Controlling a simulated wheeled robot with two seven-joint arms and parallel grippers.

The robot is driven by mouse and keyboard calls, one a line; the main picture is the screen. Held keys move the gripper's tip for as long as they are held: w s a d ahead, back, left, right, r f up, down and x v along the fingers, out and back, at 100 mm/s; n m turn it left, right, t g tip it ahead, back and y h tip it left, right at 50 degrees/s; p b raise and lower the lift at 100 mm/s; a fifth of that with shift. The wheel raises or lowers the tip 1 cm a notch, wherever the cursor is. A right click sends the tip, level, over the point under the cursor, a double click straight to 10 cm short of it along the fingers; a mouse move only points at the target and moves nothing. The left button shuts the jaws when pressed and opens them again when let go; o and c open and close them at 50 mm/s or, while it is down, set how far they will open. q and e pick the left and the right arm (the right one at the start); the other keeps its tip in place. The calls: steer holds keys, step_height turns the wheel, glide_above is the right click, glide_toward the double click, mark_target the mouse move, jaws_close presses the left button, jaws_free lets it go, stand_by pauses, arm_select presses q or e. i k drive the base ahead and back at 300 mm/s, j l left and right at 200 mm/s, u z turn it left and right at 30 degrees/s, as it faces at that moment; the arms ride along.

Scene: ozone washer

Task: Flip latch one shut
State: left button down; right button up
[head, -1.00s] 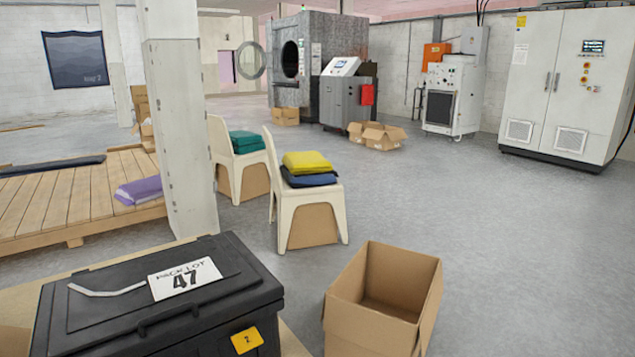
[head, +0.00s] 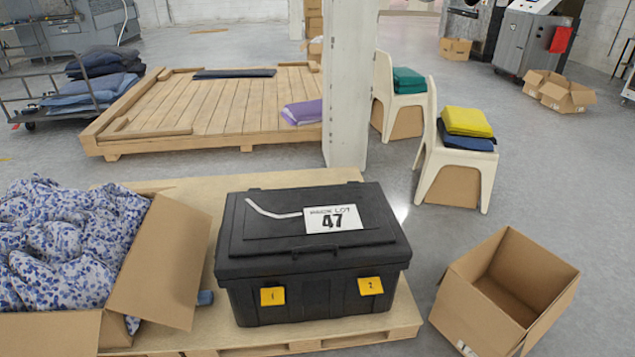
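A black lidded case (head: 310,250) stands on a light wooden board or pallet (head: 405,318) in the lower middle of the head view. The latches themselves are too small to make out, so I cannot tell whether latch one is open or shut. Neither of my grippers is in view.
An open carton (head: 165,260) with blue-patterned cloth (head: 70,240) stands close left of the case. An empty open carton (head: 505,290) is at its right. A white post (head: 347,90), a wooden platform (head: 210,105) and two chairs (head: 455,170) stand behind.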

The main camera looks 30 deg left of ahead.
mark_target(274, 296)
steer(key=u, duration=0.35)
steer(key=j+u, duration=0.15)
steer(key=u, duration=0.6)
